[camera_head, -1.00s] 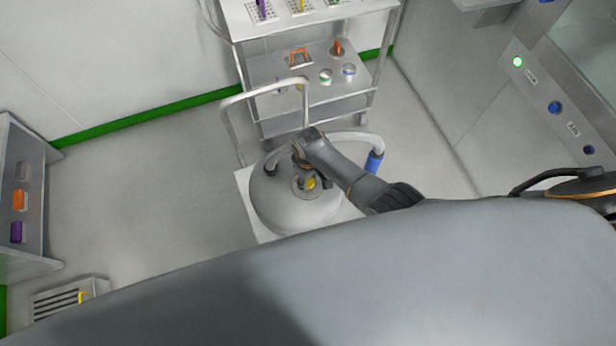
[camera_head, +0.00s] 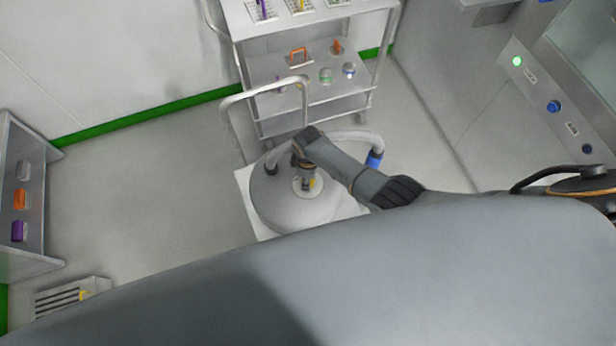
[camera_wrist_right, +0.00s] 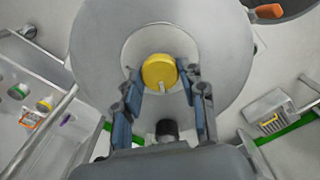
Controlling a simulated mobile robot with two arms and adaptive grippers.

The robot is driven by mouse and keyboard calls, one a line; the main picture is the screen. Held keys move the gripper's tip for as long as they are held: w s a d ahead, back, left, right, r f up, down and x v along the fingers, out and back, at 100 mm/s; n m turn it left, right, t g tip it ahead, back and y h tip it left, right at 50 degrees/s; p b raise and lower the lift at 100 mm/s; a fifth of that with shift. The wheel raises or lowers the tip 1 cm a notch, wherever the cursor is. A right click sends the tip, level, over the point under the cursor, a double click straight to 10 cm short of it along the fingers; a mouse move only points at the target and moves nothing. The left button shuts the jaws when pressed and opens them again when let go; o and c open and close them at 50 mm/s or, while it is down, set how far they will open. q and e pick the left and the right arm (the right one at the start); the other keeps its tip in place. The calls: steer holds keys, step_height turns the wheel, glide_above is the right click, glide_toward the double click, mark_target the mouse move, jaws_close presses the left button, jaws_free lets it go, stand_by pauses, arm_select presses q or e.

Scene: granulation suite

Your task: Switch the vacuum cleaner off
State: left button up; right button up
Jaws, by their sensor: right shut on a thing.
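The vacuum cleaner (camera_head: 280,205) is a grey rounded drum on a pale square base, with a tall bent handle behind it and a hose with a blue cuff (camera_head: 375,160). Its yellow knob (camera_wrist_right: 159,70) sits in a light round plate on the top. My right gripper (camera_wrist_right: 161,80) has its fingers on both sides of the knob and is shut on it. In the head view the right gripper (camera_head: 307,182) points down at the drum's top and hides much of the knob. My left gripper is not in view.
A steel trolley (camera_head: 310,100) with racks and small jars stands just behind the vacuum cleaner. A shelf unit (camera_head: 30,190) with coloured items is at the left, above a slotted box (camera_head: 70,297). A wall panel with buttons (camera_head: 553,106) is at the right. Floor at the left is clear.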

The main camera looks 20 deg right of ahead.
steer(key=o, duration=1.2)
steer(key=shift+c, duration=0.2)
step_height(320, 180, up, 12)
stand_by(0.4)
